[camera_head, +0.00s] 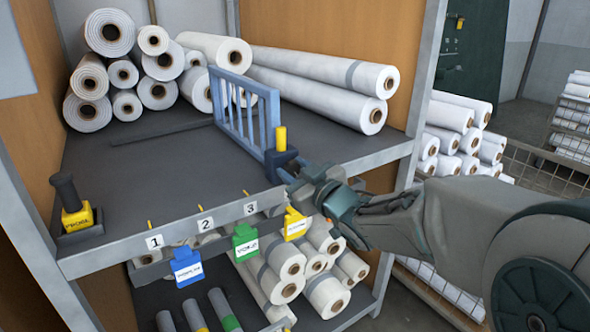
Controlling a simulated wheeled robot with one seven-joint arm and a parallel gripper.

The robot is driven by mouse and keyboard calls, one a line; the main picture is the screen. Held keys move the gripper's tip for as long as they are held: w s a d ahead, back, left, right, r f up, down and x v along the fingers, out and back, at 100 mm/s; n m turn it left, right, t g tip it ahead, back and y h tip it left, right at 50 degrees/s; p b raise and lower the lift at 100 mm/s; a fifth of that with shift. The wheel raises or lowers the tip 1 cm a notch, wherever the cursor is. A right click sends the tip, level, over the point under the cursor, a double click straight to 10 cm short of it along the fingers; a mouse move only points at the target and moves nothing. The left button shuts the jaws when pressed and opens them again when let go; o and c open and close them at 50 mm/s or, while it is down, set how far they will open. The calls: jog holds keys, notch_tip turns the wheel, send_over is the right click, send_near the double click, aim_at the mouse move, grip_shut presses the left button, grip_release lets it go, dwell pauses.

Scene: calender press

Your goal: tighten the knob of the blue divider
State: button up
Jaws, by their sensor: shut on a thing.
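The blue divider (243,112) is a slatted frame standing upright on the dark shelf, running from the back toward the front edge. At its front end is a dark blue clamp block (279,160) with a yellow upright pin (281,139). My gripper (295,182) reaches in from the right and is shut at the front of this block, at the shelf's front edge. It is shut on the divider's knob, which the fingers hide almost wholly. How far the knob is turned cannot be seen.
White rolls (320,76) lie right of the divider, more rolls (109,32) at the back left. Numbered labels and blue, green (245,242) and yellow tags hang along the front edge. A yellow-and-black tool (76,208) stands at the left corner.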

jog(key=shift+f, duration=0.15)
jog(key=o, duration=1)
jog(key=shift+c, duration=0.2)
jog(key=shift+s, duration=0.1)
jog(key=b+v, duration=0.1)
jog(key=v, duration=1.3)
jog(key=shift+r, duration=0.2)
